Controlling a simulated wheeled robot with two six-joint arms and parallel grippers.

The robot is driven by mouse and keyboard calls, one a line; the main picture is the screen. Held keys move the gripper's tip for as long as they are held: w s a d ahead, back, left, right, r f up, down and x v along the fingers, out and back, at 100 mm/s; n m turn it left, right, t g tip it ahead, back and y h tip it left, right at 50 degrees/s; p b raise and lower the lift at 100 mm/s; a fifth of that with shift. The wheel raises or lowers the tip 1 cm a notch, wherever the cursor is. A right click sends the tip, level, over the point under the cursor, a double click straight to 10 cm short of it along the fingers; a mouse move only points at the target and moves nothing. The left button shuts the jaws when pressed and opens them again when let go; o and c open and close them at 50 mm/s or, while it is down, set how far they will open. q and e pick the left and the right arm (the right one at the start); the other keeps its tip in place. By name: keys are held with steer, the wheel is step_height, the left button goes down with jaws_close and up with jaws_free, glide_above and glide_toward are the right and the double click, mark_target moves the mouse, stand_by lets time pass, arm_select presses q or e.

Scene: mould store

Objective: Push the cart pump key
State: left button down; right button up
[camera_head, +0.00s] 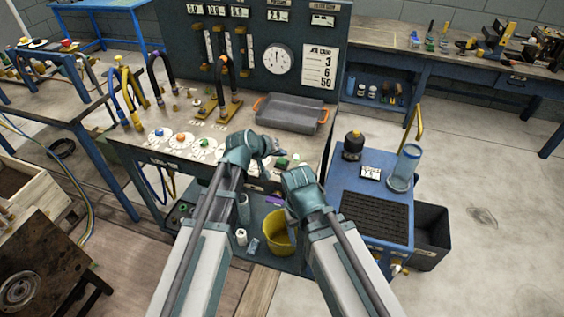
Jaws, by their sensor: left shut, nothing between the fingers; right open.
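The blue cart (345,165) stands right of the workbench. On its top are a black canister (352,147), a small white panel with dark marks (370,172), a clear cylinder (404,168) and a black ribbed mat (375,217). I cannot single out the pump key at this size. My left gripper (272,149) is shut and empty above the workbench's front part, left of the cart. My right gripper (291,207) is open, lower, just left of the cart and apart from the white panel. Its fingers are largely hidden by its wrist.
The workbench (185,115) holds a grey tray (290,113), hoses and round labelled ports, with a gauge panel (265,40) behind. A yellow bucket (278,235) is on the lower shelf. A black bin (432,235) stands right of the cart; floor further right is clear.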

mark_target(280, 163)
arm_select(q)
steer(key=shift+f, duration=0.1)
steer(key=shift+f+b, duration=0.35)
steer(key=shift+b, duration=0.1)
steer(key=shift+f+b, duration=0.45)
steer(key=shift+b, duration=0.05)
stand_by(0.6)
steer(key=shift+r, duration=0.2)
steer(key=shift+r+p, duration=0.75)
steer(key=shift+p, duration=0.2)
step_height(280, 163, up, 6)
steer(key=p, duration=0.6)
